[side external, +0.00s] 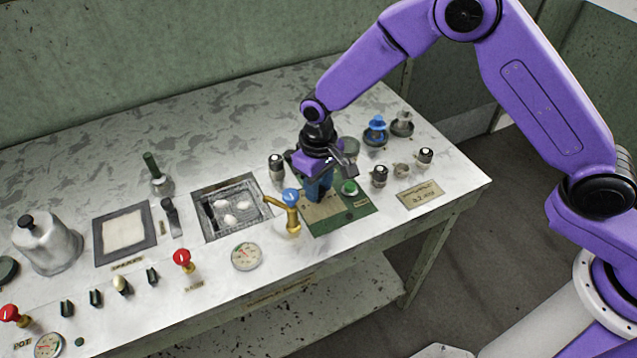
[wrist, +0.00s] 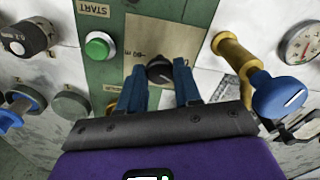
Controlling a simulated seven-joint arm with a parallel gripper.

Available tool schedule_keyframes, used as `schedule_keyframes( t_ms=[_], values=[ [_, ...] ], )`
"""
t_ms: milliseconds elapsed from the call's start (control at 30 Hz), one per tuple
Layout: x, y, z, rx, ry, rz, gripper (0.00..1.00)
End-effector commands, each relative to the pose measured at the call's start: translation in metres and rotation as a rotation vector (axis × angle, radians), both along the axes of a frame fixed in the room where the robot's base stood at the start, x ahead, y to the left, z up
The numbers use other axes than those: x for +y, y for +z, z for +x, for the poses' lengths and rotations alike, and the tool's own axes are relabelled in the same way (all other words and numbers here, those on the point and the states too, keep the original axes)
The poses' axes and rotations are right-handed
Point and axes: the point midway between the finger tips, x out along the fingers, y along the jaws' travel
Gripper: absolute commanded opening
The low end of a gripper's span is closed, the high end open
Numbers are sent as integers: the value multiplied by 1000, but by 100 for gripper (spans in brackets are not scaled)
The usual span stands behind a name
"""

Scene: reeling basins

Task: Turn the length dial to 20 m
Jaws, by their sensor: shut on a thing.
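The length dial (wrist: 160,69) is a dark round knob on a tan plate (wrist: 150,33) in the wrist view. A scale mark that looks like 80 is printed on the plate beside it. My gripper (wrist: 157,78) has its blue fingers on both sides of the knob and is shut on it. In the side external view my gripper (side external: 318,192) points down onto the green panel (side external: 347,222), and its fingers hide the dial. I cannot read where the dial points.
A green START button (side external: 349,187) sits close to the right of my fingers. A brass tap with a blue knob (side external: 291,196) stands close on the left. Small black knobs (side external: 379,175) and a blue-topped valve (side external: 376,128) lie to the right. A gauge (side external: 246,256) is at the front.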

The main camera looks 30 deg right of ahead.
Motion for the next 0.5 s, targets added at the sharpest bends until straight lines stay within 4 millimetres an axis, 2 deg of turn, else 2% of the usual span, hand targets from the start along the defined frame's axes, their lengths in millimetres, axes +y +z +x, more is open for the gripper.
schedule_keyframes(
  t_ms=[500],
  values=[
    [0, 0, 0, 2, -337, -2, 3]
  ],
)
